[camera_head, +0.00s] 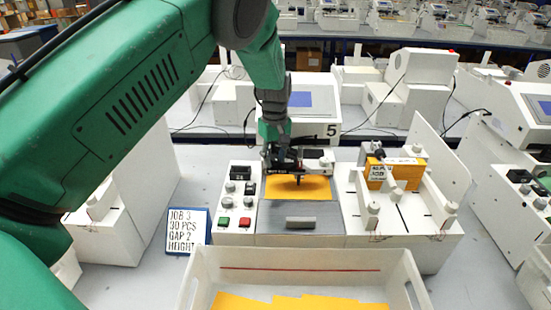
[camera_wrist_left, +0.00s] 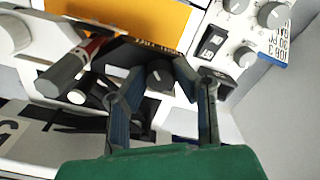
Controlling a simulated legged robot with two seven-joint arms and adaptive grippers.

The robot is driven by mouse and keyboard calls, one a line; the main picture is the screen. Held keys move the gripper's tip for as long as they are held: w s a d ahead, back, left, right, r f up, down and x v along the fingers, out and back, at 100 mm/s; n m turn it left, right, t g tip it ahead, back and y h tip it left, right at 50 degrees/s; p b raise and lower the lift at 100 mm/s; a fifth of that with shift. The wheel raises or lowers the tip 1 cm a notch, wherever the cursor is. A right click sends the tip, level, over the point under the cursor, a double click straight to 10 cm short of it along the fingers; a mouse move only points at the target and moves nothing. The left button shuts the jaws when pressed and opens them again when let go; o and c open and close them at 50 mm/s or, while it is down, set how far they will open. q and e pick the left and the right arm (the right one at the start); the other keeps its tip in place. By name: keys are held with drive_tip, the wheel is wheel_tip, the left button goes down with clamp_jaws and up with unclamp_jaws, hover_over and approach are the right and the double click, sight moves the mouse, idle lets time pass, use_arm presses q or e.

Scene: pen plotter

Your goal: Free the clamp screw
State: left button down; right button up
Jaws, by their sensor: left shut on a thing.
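The clamp screw is a dark round knob (camera_wrist_left: 160,75) on the black pen carriage, seen between my fingers in the wrist view. My left gripper (camera_wrist_left: 158,84) is shut on it, with one blue-grey finger at each side. In the head view my left gripper (camera_head: 275,143) comes down from above onto the black pen carriage (camera_head: 284,163), which hides the knob there. A pen with a grey end and a red band (camera_wrist_left: 80,67) sits beside the knob in the wrist view. My right gripper is not in view.
An orange sheet (camera_head: 312,188) lies on the plotter's grey bed (camera_head: 330,236) under the carriage. A control panel (camera_head: 236,202) with knobs and green and red buttons stands left. A job card (camera_head: 187,229), a white tray (camera_head: 399,276) and a boxed stack (camera_head: 378,174) are near.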

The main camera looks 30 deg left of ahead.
sight(275, 158)
use_arm(q)
drive_tip(key=shift+w+a+r+n, duration=0.1)
drive_tip(key=shift+w+r+n, duration=0.25)
drive_tip(key=shift+n, duration=0.35)
drive_tip(key=c, duration=1.4)
unclamp_jaws()
drive_tip(key=shift+c, duration=0.2)
drive_tip(key=shift+o, duration=0.7)
drive_tip(key=shift+s+f, duration=0.2)
wheel_tip(275, 158, up, 12)
drive_tip(key=shift+f, duration=0.15)
